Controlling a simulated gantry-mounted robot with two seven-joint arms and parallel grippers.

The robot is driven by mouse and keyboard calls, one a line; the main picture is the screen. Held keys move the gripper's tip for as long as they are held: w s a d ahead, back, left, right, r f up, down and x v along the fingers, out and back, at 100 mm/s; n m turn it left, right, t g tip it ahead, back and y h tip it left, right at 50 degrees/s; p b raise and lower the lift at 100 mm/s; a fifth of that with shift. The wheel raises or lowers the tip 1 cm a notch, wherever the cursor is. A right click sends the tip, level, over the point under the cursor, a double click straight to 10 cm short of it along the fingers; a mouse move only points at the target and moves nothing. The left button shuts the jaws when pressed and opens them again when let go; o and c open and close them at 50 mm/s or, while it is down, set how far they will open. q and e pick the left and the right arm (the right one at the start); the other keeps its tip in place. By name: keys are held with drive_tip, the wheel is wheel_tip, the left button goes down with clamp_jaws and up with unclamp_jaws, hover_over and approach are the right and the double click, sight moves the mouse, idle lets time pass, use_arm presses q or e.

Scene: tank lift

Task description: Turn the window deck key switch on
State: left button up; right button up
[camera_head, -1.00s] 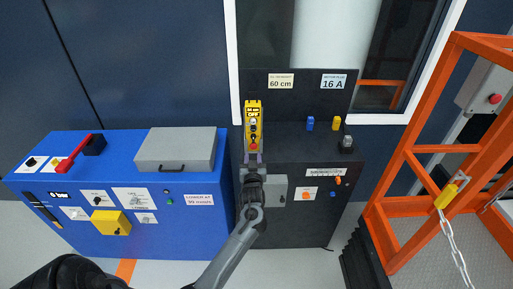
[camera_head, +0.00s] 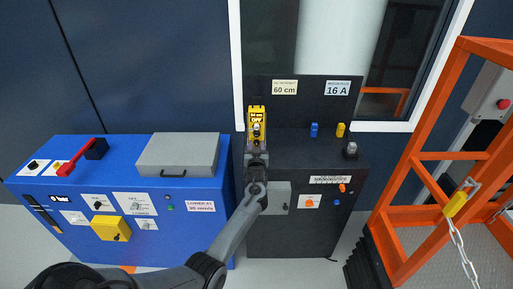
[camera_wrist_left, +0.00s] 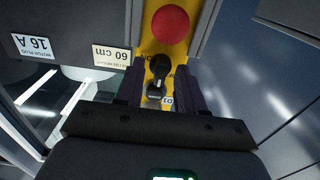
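A yellow control box (camera_head: 257,113) with a dark display stands upright at the back left of the dark console (camera_head: 290,230) by the window. In the left wrist view, its yellow face (camera_wrist_left: 149,40) carries a red button (camera_wrist_left: 170,24) and a black key-like knob (camera_wrist_left: 160,67). A shiny round part (camera_wrist_left: 155,93) sits just below the knob. My right gripper is not in view.
A blue cabinet (camera_head: 75,220) with a red lever (camera_head: 75,165) and grey lidded box (camera_head: 178,155) stands left. The console top holds a blue part (camera_head: 314,130), a yellow part (camera_head: 340,130) and a grey knob (camera_head: 351,149). An orange frame (camera_head: 415,200) is right.

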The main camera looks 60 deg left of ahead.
use_arm(q)
clamp_jaws()
